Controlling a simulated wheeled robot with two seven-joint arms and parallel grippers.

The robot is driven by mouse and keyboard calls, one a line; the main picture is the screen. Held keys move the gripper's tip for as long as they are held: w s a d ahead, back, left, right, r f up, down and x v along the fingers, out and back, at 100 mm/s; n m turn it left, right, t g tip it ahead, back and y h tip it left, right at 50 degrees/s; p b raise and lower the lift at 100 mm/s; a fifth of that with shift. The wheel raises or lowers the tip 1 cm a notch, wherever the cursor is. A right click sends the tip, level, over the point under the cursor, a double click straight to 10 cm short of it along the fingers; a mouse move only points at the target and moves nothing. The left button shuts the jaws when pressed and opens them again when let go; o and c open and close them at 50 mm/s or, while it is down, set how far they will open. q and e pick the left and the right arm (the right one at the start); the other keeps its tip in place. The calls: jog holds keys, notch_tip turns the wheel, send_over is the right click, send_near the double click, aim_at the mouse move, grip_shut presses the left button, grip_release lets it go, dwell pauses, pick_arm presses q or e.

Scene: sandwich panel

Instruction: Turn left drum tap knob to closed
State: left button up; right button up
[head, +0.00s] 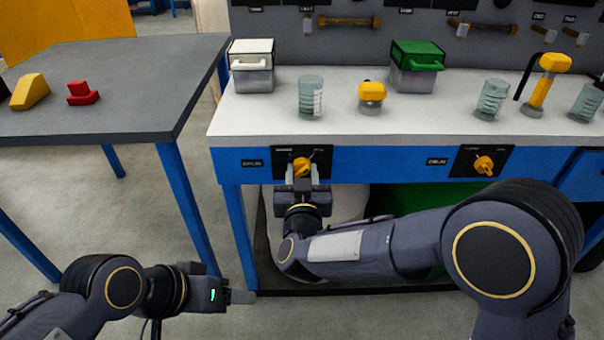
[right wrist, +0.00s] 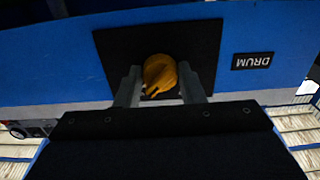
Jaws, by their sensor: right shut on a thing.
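The left drum tap knob (head: 302,167) is orange and sits on a black plate on the bench's blue front. My right gripper (head: 303,182) reaches it from below. In the right wrist view the knob (right wrist: 160,74) is between the two fingers of my right gripper (right wrist: 160,86), which are shut on it. That view is upside down, and the knob's ridge slants toward the lower left there. The plate's small markings are too blurred to read. My left gripper (head: 240,296) hangs low at the left, away from the bench front; its finger gap is unclear.
A second orange knob (head: 484,164) is on a black plate farther right. The white bench top (head: 330,122) holds a white-lidded box (head: 252,67), a green-lidded box (head: 416,66) and several glass jars. A grey table (head: 110,110) stands at left, with open floor between.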

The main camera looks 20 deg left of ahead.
jog(key=shift+r+n+p, duration=0.2)
jog(key=shift+n+p, duration=1.55)
jog(key=shift+n, duration=0.15)
jog(key=n+p, duration=0.3)
jog(key=n, duration=0.1)
jog(key=shift+n, duration=0.3)
jog(key=n+p, duration=0.3)
jog(key=n, duration=0.2)
jog(key=shift+p, duration=0.35)
jog(key=n+p, duration=0.2)
jog(key=n, duration=0.2)
jog(key=shift+d+f, duration=0.1)
jog(key=shift+n, duration=0.4)
jog(key=o, duration=1)
jog(key=p+v, duration=0.1)
jog(key=v, duration=0.6)
jog(key=shift+s, duration=0.4)
